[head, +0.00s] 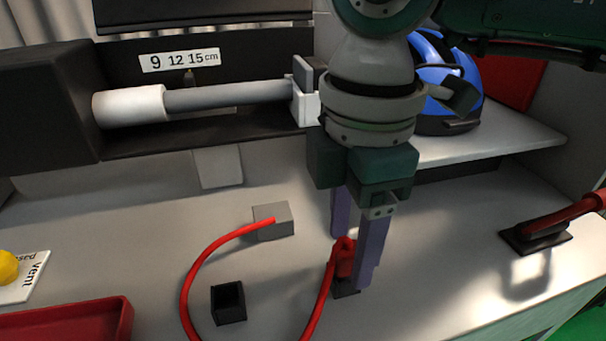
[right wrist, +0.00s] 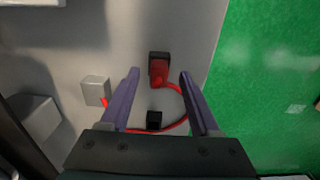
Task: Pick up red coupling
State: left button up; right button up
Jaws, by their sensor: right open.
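The red coupling (head: 345,257) is at the end of a red hose (head: 187,279) and sits at a small dark holder (head: 346,290) on the light bench. My right gripper (head: 350,262) points down over it, with its purple fingers on either side of the coupling in the head view. In the right wrist view the coupling (right wrist: 159,72) lies between and a little beyond the open fingertips (right wrist: 160,73). I cannot tell whether a finger touches it. My left gripper is not in view.
The hose runs to a grey block (head: 272,221). A black open socket (head: 228,302) stands to the left. A red tray (head: 70,320) is at the lower left. A blue helmet (head: 440,85) rests on the shelf behind. A red-handled lever (head: 540,235) is at the right.

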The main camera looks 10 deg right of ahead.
jog(key=shift+f, duration=0.95)
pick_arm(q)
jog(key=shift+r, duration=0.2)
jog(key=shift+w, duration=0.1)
pick_arm(e)
jog(key=shift+c, duration=0.3)
grip_shut()
jog(key=shift+r, duration=0.1)
